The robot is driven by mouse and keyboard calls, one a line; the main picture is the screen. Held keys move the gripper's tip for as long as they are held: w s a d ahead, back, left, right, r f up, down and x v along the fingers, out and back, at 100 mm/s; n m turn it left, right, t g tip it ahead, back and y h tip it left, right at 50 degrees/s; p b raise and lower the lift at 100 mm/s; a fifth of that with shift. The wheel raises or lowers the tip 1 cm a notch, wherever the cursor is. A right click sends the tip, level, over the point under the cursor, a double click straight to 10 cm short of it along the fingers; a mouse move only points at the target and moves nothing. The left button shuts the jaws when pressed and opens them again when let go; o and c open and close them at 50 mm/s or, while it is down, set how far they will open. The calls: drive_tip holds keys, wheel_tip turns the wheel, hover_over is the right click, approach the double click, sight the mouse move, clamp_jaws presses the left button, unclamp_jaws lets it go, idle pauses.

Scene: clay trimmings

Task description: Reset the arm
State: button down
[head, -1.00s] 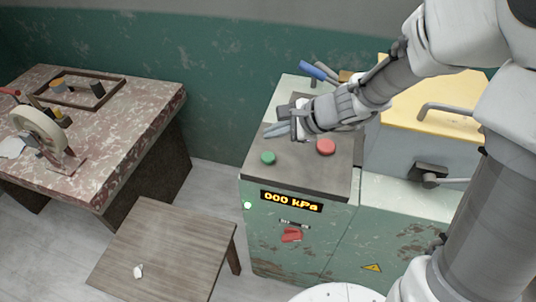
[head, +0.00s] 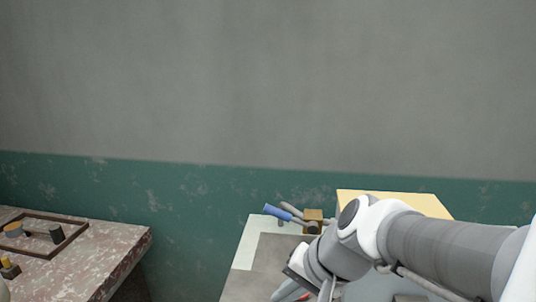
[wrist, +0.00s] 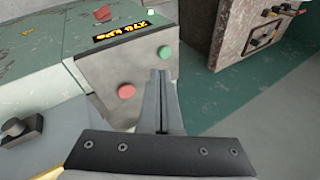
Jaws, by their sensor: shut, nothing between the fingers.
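My gripper (head: 292,292) shows at the bottom edge of the head view, partly cut off, over the green machine's top (head: 250,262). My arm comes in from the right at the bottom. In the wrist view, my gripper's two fingers (wrist: 162,74) lie side by side, shut and empty. They point at the machine's grey top plate (wrist: 100,68), with a green button (wrist: 165,52) at their tips and a red button (wrist: 126,91) to their left. I cannot tell whether the tips touch anything.
A yellow-topped unit (head: 392,201) and a blue-handled tool (head: 278,212) stand at the back. A mottled table (head: 105,250) with a frame is at left.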

drive_tip(key=s+d+r+n+t+h, duration=0.1)
drive_tip(key=s+d+r+n+h, duration=0.3)
drive_tip(key=s+d, duration=0.3)
drive_tip(key=d, duration=0.4)
drive_tip(key=shift+s+d+t+h, duration=0.15)
drive_tip(key=shift+s+t+h, duration=0.15)
drive_tip(key=shift+s+h, duration=0.1)
